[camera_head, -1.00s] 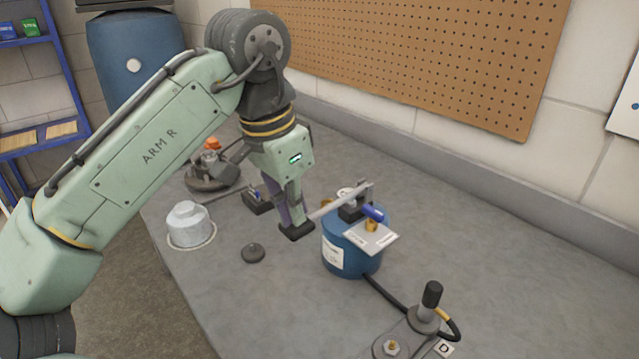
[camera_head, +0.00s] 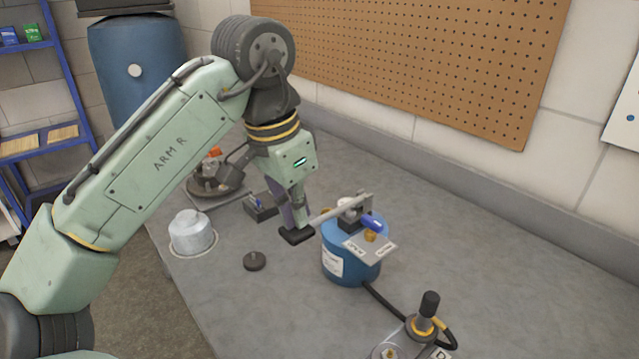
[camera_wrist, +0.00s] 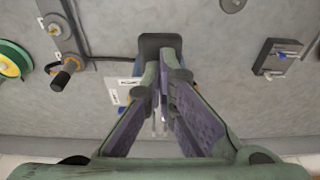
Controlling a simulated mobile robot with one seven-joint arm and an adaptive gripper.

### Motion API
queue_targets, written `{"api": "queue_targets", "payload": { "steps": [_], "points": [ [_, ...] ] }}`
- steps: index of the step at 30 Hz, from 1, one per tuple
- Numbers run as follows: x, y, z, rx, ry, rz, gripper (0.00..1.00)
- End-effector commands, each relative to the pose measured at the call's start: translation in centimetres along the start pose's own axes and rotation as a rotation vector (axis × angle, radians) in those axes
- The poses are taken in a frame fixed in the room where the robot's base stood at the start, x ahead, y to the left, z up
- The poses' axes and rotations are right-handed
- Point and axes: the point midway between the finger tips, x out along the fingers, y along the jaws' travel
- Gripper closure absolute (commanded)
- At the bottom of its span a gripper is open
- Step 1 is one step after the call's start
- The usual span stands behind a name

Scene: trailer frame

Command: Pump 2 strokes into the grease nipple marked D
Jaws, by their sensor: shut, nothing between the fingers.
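The blue grease pump (camera_head: 345,265) stands on the bench with its pale lever (camera_head: 336,213) reaching left from the top. My gripper (camera_head: 297,234) is shut at the lever's free end, with a dark block at its fingertips. I cannot tell whether it touches the lever. In the wrist view my shut fingers (camera_wrist: 165,58) meet before that block. A black hose (camera_head: 385,302) runs from the pump to the black-handled fitting (camera_head: 428,305) at lower right. A tag marked D (camera_head: 439,353) and a brass nipple (camera_head: 390,353) are cut by the lower edge. The fitting also shows in the wrist view (camera_wrist: 68,72).
A small dark block with a blue part (camera_head: 262,210) lies behind my gripper. The pegboard wall (camera_head: 430,60) bounds the back. The right of the bench is bare.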

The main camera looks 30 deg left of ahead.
Motion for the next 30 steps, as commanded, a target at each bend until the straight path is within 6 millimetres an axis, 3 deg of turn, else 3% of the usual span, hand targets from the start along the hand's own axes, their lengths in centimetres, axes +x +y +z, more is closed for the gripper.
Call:
{"api": "queue_targets", "payload": {
  "steps": [14,30],
  "points": [
    [-4.2,0.0,-1.6,0.001,0.0,0.001,1.0],
    [-4.2,0.0,-1.6,0.0,-0.001,0.001,1.0]
  ]
}}
